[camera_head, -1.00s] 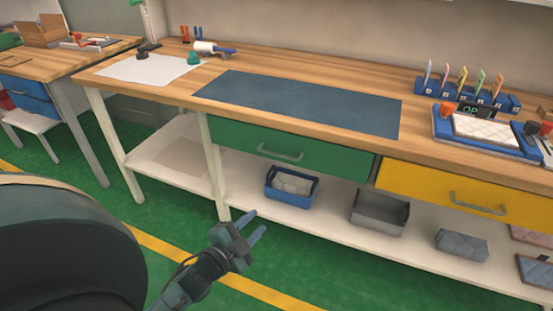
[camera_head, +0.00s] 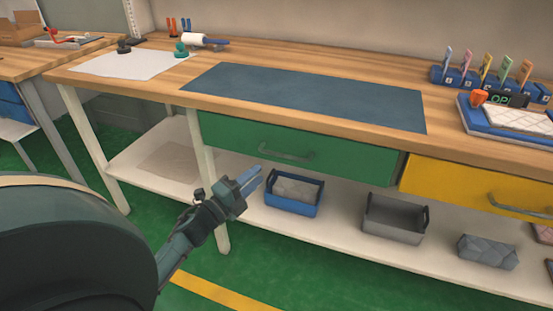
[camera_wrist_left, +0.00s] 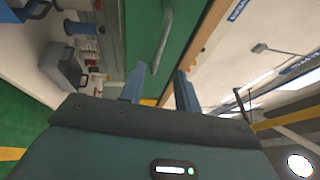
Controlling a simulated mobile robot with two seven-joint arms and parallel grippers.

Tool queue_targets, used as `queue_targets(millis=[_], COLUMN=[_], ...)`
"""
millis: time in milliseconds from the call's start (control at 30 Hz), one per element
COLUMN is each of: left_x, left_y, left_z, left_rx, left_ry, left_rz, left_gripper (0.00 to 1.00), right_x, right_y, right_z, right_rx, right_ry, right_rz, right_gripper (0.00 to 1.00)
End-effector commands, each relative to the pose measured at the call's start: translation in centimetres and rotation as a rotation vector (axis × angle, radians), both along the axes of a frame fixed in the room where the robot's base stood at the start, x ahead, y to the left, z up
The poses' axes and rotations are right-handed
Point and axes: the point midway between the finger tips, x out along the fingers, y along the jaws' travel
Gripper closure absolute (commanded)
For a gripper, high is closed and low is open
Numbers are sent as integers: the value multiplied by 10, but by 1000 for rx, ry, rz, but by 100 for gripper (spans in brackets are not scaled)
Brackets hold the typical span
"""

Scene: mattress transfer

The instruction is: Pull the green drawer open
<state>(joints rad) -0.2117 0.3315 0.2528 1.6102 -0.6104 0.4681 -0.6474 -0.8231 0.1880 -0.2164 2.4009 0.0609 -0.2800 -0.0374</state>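The green drawer (camera_head: 345,160) is shut under the wooden workbench top. Its grey bar handle (camera_head: 286,153) is on the middle of its front. My left gripper (camera_head: 252,181) is in front of and below the drawer's left part, left of the handle and apart from it. In the left wrist view the green drawer front (camera_wrist_left: 143,30) and its handle (camera_wrist_left: 164,32) show ahead of the two blue fingers (camera_wrist_left: 160,82), which stand apart with nothing between them. My right gripper is not in view.
A yellow drawer (camera_head: 460,185) is to the right. On the shelf below stand a blue bin (camera_head: 293,204) and a grey bin (camera_head: 393,222). A blue mat (camera_head: 300,95) lies on the bench. A bench leg (camera_head: 206,170) is close to my left arm.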

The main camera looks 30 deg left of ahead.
Motion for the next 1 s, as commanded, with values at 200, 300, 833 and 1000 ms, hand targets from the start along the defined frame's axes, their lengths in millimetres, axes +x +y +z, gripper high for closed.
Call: queue_targets(millis=[200,300,833,1000], left_x=[47,63,85,85], left_y=[-7,-10,-14,-14], left_z=[9,12,15,15], left_rx=[1,1,0,0], left_ry=[-3,-2,2,1], left_rz=[0,0,1,1], left_gripper=[68,68,68,80], right_x=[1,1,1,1], right_y=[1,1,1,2], right_z=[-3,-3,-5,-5], right_rx=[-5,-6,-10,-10], right_ry=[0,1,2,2], right_rz=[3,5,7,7], right_gripper=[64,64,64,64])
